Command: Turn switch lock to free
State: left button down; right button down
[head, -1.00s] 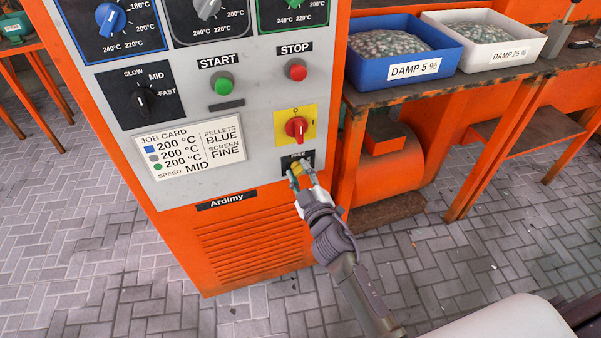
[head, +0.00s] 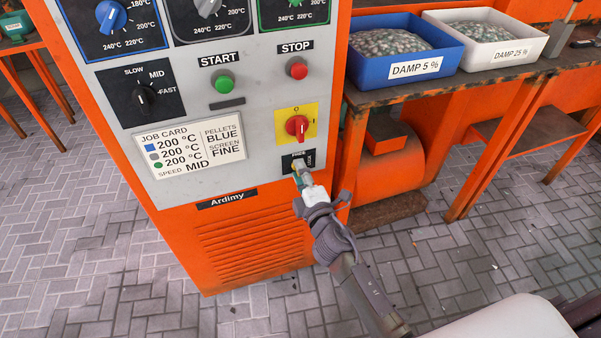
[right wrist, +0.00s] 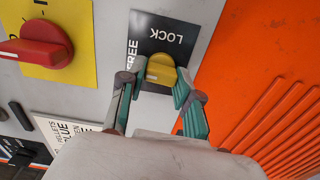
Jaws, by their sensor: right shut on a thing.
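The lock switch is a yellow knob (right wrist: 161,70) on a black plate (right wrist: 165,38) marked FREE and LOCK. In the head view the plate (head: 290,164) sits at the panel's lower right corner, and my gripper hides most of the knob. My right gripper (right wrist: 158,80) has its green fingers on both sides of the knob and is shut on it. The same gripper (head: 298,174) reaches the plate from below in the head view. I cannot tell exactly where the knob points. My left gripper is not in view.
A red rotary switch (head: 297,126) on a yellow plate sits just above. The green START button (head: 224,82) and red STOP button (head: 298,69) are higher. A bench at right holds a blue bin (head: 402,47) and a white bin (head: 486,37).

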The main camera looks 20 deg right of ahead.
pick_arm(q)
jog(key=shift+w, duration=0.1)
pick_arm(e)
jog(key=shift+n, duration=0.5)
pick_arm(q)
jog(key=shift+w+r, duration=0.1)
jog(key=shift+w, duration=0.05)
pick_arm(e)
jog(key=shift+f, duration=0.1)
jog(key=c, duration=0.8)
grip_release()
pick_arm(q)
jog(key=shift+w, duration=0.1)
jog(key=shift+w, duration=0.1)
pick_arm(e)
jog(key=shift+s, duration=0.15)
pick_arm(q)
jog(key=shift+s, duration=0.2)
pick_arm(e)
jog(key=s, duration=1.1)
jog(key=shift+s+d, duration=0.2)
jog(key=shift+s, duration=0.2)
